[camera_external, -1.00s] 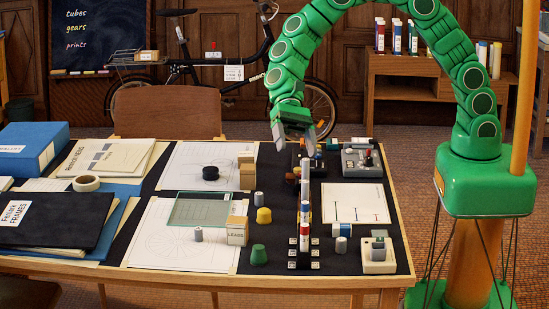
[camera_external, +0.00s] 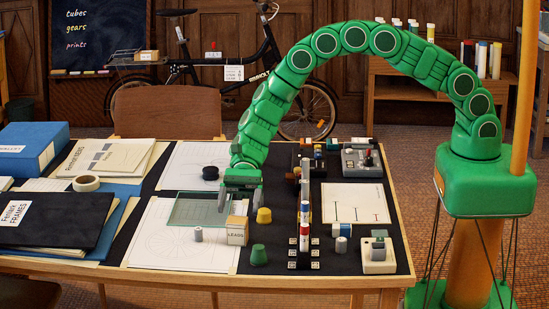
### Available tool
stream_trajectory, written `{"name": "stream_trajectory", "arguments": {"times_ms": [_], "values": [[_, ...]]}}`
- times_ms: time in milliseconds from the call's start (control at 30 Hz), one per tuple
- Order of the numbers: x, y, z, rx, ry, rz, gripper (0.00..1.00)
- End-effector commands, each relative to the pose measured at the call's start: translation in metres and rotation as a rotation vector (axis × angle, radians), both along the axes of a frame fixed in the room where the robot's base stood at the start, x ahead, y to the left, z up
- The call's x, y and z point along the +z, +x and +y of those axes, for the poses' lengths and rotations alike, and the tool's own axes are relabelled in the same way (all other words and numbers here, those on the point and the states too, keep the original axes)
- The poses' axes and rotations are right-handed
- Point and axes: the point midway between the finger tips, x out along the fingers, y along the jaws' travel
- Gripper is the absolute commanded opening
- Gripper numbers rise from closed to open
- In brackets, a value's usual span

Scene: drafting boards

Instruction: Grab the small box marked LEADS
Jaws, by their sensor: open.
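The small box marked LEADS (camera_external: 237,237) stands on the dark mat near the middle of the table, a white label on its front and a wooden block (camera_external: 237,220) on top of it. My gripper (camera_external: 238,206) is open and points down just behind and above the box. The fingers hang on either side, the left one over the glass plate. Whether they touch the wooden block cannot be told. The wooden blocks behind are hidden by my gripper and arm.
A glass plate (camera_external: 190,210) lies left of the box, with a small grey cylinder (camera_external: 198,235) in front. An upright rack of tubes (camera_external: 304,243) stands further right.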

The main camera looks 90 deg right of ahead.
Motion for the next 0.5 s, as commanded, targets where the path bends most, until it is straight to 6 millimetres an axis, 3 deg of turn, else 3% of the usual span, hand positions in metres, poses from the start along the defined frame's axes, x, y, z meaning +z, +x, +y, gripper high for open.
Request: {"name": "stream_trajectory", "arguments": {"times_ms": [167,500], "values": [[-0.007,0.003,0.002,-0.013,0.003,0.010,0.83],[-0.017,0.004,0.027,-0.013,0.004,0.011,0.83]]}}
